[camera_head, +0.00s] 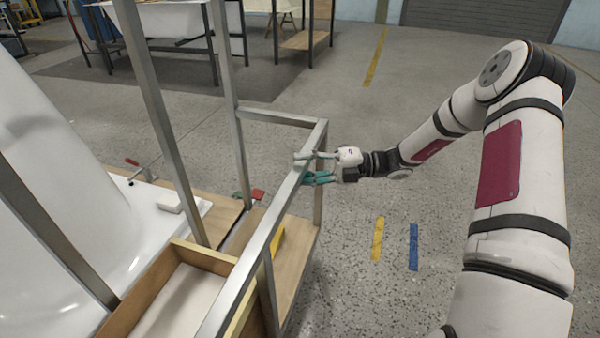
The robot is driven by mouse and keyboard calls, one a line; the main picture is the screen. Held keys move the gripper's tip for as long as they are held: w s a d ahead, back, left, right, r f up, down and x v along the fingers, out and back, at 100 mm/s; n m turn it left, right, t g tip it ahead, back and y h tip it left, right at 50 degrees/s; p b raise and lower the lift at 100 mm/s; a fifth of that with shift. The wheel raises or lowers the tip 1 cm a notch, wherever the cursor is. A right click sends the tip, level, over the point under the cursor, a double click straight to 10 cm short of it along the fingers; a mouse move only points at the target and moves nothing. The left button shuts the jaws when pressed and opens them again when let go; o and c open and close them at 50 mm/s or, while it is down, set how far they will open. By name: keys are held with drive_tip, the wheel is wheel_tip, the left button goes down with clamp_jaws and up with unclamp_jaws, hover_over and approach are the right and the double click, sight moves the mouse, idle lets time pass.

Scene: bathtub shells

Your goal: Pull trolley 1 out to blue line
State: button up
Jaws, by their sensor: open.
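A trolley (272,116) with a grey metal frame and wooden deck stands at left and centre. I see no number on it, so I cannot tell if it is trolley 1. My gripper (304,168) is at the frame's right-hand top rail, near its far corner. Its fingers are open, one above the other, and reach to the rail. I cannot tell whether they touch it. The blue line (413,247) is a short strip on the floor to the right of the trolley, apart from it.
A yellow strip (378,238) lies between the trolley and the blue line. Another tub on a stand (170,20) is at the back. The floor around both strips is clear.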

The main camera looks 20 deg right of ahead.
drive_tip(key=shift+w+a, duration=0.1)
drive_tip(key=shift+a, duration=0.45)
clamp_jaws()
